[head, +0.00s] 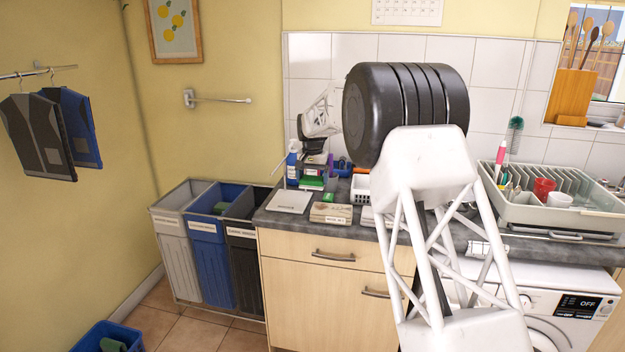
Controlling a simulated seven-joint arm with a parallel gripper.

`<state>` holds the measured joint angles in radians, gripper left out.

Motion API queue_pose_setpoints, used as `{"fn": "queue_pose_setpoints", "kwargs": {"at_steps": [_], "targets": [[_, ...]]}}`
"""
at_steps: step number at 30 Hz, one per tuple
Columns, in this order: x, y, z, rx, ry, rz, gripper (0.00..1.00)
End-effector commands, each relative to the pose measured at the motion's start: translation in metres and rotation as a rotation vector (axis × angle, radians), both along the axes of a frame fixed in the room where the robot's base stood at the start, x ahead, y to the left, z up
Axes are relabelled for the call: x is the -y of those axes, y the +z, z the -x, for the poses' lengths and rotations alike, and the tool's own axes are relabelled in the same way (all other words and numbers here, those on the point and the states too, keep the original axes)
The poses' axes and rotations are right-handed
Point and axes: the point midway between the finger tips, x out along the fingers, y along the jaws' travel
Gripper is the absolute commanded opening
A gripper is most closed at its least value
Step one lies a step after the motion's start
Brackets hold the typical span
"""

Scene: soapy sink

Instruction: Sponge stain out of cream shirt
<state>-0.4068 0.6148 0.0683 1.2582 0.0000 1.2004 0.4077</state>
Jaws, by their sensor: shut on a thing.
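My gripper (316,160) is small and far off at the back left of the counter, below the dark wrist of my arm. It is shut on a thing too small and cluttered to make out. A green block (312,183), perhaps a sponge, lies just below it among small items. I cannot tell whether they touch. A pale flat item (290,201) lies on the counter's front left; I cannot tell whether it is cloth. No cream shirt or stain can be made out. My arm hides the middle of the counter and the sink area.
A blue-and-white bottle (292,166) stands close left of my gripper. A dish rack (560,218) with a red cup (544,188) is at the right. Grey (185,245), blue (211,262) and black (246,265) bins stand left. Dark garments (38,135) hang from a wall rail.

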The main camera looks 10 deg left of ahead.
Motion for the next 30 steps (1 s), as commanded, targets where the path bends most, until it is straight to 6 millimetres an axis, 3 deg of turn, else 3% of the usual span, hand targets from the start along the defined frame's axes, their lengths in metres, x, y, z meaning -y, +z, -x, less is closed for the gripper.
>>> {"fn": "queue_pose_setpoints", "kwargs": {"at_steps": [20,26,30], "targets": [[0.005,0.0,0.0,0.0,0.0,0.0,0.7],[0.025,0.001,0.0,0.0,-0.002,0.0,0.7],[0.055,0.004,0.0,0.0,-0.003,0.0,0.7]]}}
